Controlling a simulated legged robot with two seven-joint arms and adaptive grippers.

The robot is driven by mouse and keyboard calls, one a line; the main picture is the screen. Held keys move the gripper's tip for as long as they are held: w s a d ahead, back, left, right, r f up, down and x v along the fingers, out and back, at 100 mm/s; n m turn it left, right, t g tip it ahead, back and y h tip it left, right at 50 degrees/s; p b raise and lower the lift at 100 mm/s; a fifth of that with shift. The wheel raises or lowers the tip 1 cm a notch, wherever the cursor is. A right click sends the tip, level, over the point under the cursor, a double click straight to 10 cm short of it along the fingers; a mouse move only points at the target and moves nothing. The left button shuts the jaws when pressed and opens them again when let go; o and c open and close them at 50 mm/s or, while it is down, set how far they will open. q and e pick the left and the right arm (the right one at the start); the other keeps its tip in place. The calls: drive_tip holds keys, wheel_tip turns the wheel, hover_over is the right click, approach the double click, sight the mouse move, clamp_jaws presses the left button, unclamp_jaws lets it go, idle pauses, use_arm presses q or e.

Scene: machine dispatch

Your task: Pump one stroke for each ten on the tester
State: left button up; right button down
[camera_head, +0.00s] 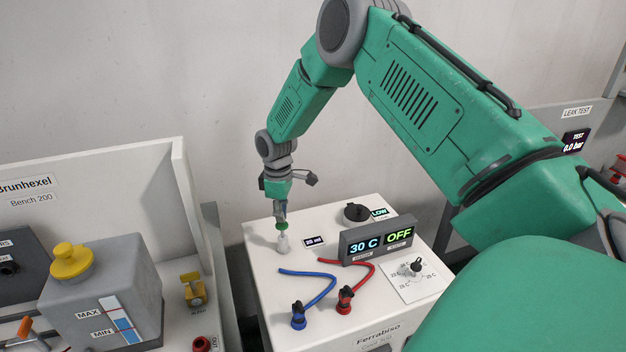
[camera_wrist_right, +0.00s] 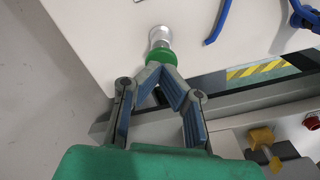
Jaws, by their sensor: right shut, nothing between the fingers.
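A small pump with a green head and a pale body (camera_head: 284,243) stands upright on the white cabinet top, beside a "25 ml" label. My right gripper (camera_head: 281,212) is directly above it, pointing down. In the right wrist view the closed fingertips (camera_wrist_right: 161,72) meet at the green head (camera_wrist_right: 163,58), with nothing between them; I cannot tell whether they press on it. A grey display box (camera_head: 378,240) reads "30 C" and "OFF". A leak test panel (camera_head: 575,141) at the far right reads "0.0 bar". My left gripper is not in view.
Blue (camera_head: 322,285) and red (camera_head: 362,274) hoses lie in front of the display. A black cap (camera_head: 356,212) sits behind it, near a "LOW" sign. A dial (camera_head: 414,268) is at the right. A bench with a yellow-capped tank (camera_head: 103,300) stands left.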

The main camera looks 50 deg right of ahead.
sight(282, 224)
drive_tip(key=shift+s+f+b, duration=0.1)
drive_tip(key=shift+f+b, duration=1.05)
drive_tip(key=shift+f, duration=1.1)
drive_tip(key=shift+r, duration=0.1)
drive_tip(key=shift+r+p, duration=1.85)
drive_tip(key=shift+r, duration=0.5)
drive_tip(key=shift+r, duration=0.1)
wheel_tip(282, 224, up, 3)
drive_tip(key=p, duration=0.2)
drive_tip(key=shift+p, duration=0.3)
drive_tip(key=shift+r, duration=1.4)
drive_tip(key=shift+f, duration=0.1)
